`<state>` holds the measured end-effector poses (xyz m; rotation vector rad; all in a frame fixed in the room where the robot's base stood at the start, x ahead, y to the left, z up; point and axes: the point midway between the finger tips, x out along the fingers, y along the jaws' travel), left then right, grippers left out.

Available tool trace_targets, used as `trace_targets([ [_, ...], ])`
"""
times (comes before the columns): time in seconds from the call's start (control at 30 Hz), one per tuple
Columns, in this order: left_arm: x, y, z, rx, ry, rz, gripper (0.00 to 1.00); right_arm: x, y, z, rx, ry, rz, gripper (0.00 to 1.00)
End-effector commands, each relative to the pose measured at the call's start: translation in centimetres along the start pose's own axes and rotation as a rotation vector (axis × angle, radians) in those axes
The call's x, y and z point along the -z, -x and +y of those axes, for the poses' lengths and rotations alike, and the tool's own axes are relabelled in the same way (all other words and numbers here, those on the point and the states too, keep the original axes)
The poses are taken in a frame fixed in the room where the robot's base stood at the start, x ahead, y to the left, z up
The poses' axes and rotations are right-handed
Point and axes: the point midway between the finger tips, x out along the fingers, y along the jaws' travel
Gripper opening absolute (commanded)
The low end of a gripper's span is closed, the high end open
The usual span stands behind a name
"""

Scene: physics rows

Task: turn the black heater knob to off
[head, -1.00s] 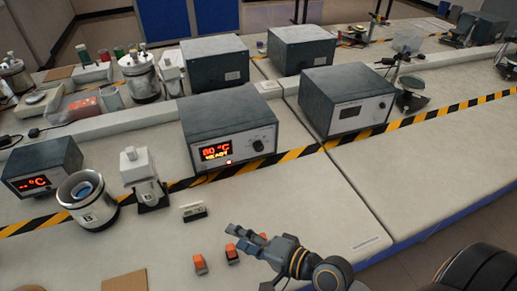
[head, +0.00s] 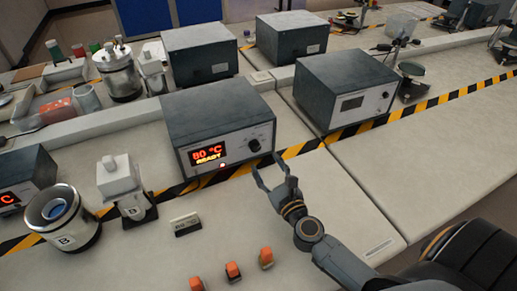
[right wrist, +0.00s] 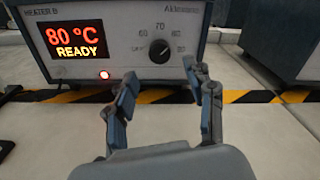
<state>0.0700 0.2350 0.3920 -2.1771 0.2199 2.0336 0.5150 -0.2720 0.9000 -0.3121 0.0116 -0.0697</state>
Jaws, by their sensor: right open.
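The black heater knob (head: 254,146) is on the front panel of the grey heater box (head: 216,112), right of its lit display (head: 209,154) reading 80 °C READY. In the right wrist view the knob (right wrist: 159,51) has a pale pointer mark and printed numbers around it. The panel there reads HEATER B. My right gripper (head: 270,172) is open and empty, in front of and slightly below the knob, apart from it. Its two fingers (right wrist: 160,80) point at the panel in the right wrist view, on either side below the knob. My left gripper is not in view.
Yellow-black tape (head: 310,146) runs along the bench in front of the heater. Several orange-topped pieces (head: 233,270) and a small label stand (head: 186,223) are nearer. A second box (head: 345,88) stands to the right.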

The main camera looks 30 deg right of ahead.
Motion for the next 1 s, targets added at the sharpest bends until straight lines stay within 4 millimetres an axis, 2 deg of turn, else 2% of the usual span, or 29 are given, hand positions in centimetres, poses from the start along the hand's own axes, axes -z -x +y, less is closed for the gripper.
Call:
trace_targets([
  [0.1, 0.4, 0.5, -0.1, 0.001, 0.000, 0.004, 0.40, -0.2, -2.5, -0.1, 0.001, 0.002, -0.002, 0.54],
  [0.3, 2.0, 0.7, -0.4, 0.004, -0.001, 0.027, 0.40, 0.0, -5.2, 0.0, 0.000, 0.002, 0.000, 0.54],
  [0.47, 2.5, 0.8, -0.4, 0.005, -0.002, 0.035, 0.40, 0.0, -6.0, 0.0, 0.000, 0.002, 0.000, 0.54],
  [0.73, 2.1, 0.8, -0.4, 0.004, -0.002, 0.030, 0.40, 0.0, -6.1, 0.0, -0.001, 0.002, 0.000, 0.54],
  [1.0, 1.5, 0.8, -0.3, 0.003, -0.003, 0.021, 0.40, 0.0, -6.1, 0.0, -0.001, 0.002, 0.000, 0.00],
])
